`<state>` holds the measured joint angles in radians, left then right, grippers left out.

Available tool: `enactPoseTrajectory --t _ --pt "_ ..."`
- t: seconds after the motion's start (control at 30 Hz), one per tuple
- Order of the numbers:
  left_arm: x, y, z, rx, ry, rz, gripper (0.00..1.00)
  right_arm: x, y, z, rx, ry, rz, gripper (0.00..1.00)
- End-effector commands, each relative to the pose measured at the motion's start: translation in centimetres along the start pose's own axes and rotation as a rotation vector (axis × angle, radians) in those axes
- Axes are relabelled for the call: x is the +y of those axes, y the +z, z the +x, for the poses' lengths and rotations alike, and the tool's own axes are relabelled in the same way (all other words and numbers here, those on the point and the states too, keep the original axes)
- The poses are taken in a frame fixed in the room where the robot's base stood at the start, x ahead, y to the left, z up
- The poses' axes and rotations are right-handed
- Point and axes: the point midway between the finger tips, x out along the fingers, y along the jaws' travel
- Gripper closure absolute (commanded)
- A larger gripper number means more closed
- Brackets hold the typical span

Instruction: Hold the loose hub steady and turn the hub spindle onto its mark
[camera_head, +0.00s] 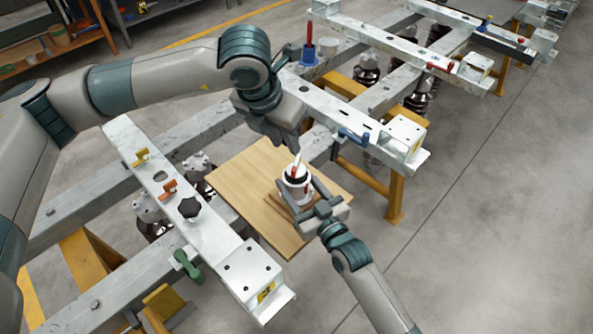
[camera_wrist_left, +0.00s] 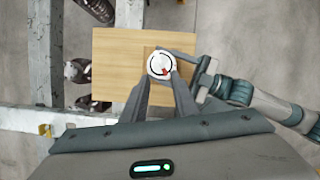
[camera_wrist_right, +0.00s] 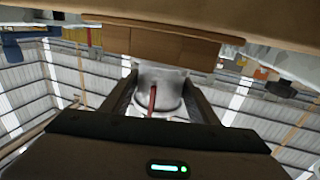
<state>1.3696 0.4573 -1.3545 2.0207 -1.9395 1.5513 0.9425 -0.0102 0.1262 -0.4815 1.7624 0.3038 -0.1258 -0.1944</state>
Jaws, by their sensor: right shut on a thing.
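The hub (camera_head: 299,189) is a white cylinder on a wooden block on the board. The right wrist view shows its pale side with a red stripe (camera_wrist_right: 152,100). The hub spindle (camera_head: 296,168) rises from its top with a red part. From above, the left wrist view shows a round white face (camera_wrist_left: 161,64) with a dark arc and a red mark. My right gripper (camera_head: 294,196) is shut on the hub, with a finger on either side. My left gripper (camera_head: 292,150) is open just above the spindle, fingers pointing down towards it. Whether they touch it is unclear.
The wooden board (camera_head: 233,178) lies between pale metal frame rails. A rail with a black knob (camera_head: 190,208) and a green clamp (camera_head: 187,264) is at left. A rail with a blue handle (camera_head: 353,136) is at right. Yellow stands (camera_head: 372,190) support the rails.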

Motion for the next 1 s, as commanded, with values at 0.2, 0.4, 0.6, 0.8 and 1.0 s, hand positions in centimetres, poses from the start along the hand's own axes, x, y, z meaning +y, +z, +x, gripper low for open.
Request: enactPoseTrajectory --t 0.2,0.4,0.6,0.8,1.0 --pt "0.2 1.6 0.0 0.085 0.022 -0.085 0.73 0.0 0.0 0.0 0.0 0.0 0.0 1.0" --pt "0.1 3.4 -0.4 0.208 0.05 -0.199 0.73 0.0 0.0 0.0 0.0 0.0 0.0 1.0" --pt "-0.3 4.5 -1.1 0.3 0.068 -0.281 0.73 0.0 0.0 0.0 0.0 0.0 0.0 1.0" --pt "-0.5 4.7 -1.4 0.328 0.072 -0.306 0.73 0.0 0.0 0.0 0.0 0.0 0.0 1.0" --pt "-0.5 4.7 -1.4 0.327 0.072 -0.305 0.73 0.0 0.0 0.0 0.0 0.0 0.0 1.0"
